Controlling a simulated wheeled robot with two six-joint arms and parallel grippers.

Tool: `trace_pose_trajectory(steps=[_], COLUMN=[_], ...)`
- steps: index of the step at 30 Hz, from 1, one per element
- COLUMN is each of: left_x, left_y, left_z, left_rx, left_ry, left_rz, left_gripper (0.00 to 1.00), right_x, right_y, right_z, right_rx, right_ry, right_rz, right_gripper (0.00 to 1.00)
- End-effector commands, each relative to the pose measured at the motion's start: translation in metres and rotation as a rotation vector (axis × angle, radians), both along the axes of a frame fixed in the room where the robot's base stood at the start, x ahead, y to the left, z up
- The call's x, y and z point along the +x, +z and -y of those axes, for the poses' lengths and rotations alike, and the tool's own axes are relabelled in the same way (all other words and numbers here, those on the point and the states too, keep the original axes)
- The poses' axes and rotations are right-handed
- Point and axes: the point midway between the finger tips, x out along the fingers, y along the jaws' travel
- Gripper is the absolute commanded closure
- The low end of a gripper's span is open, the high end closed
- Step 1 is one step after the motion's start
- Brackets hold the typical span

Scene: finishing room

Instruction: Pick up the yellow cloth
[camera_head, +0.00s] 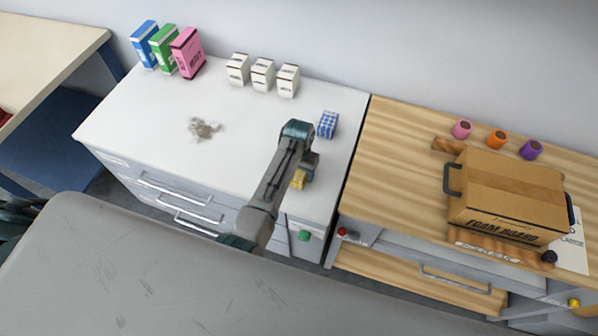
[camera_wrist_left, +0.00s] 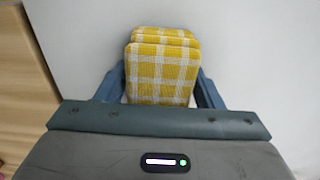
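The yellow cloth (camera_wrist_left: 160,75) is a folded stack with a white check pattern, between the two fingers of my left gripper (camera_wrist_left: 160,88) in the left wrist view. The fingers lie close along both its sides. I cannot tell whether they press on it. In the head view, the yellow cloth (camera_head: 298,180) shows partly at the white cabinet's right front, beside and under my left gripper (camera_head: 303,171), which hides some of it. My right gripper is not in view.
A blue checked cloth (camera_head: 327,124) lies just behind my left gripper on the white cabinet (camera_head: 150,125). Small white boxes (camera_head: 263,75) and coloured boxes (camera_head: 187,53) stand at the back. A brown smudge (camera_head: 204,129) is mid-top. A cardboard box (camera_head: 508,192) sits on the wooden cabinet.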

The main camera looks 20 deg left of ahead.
Motion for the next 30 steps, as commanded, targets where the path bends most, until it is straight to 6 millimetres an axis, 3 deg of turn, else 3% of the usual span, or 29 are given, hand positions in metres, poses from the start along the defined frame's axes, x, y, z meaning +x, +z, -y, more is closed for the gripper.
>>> trace_pose_trajectory(steps=[1,4,14,30], left_x=[0.0,0.0,0.001,0.001], left_y=[0.0,0.0,0.005,0.093], left_z=[0.0,0.0,0.0,0.001], left_rx=[0.0,0.0,0.0,0.0], left_ry=[0.0,0.0,0.0,0.0], left_rz=[0.0,0.0,0.002,0.003], left_gripper=[0.49,0.69,0.69,0.69], right_x=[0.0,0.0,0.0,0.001], right_y=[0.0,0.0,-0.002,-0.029], right_z=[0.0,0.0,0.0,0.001], right_rx=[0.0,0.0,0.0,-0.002], right_ry=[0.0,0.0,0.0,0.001], right_rz=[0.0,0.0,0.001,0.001], right_gripper=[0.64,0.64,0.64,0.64])
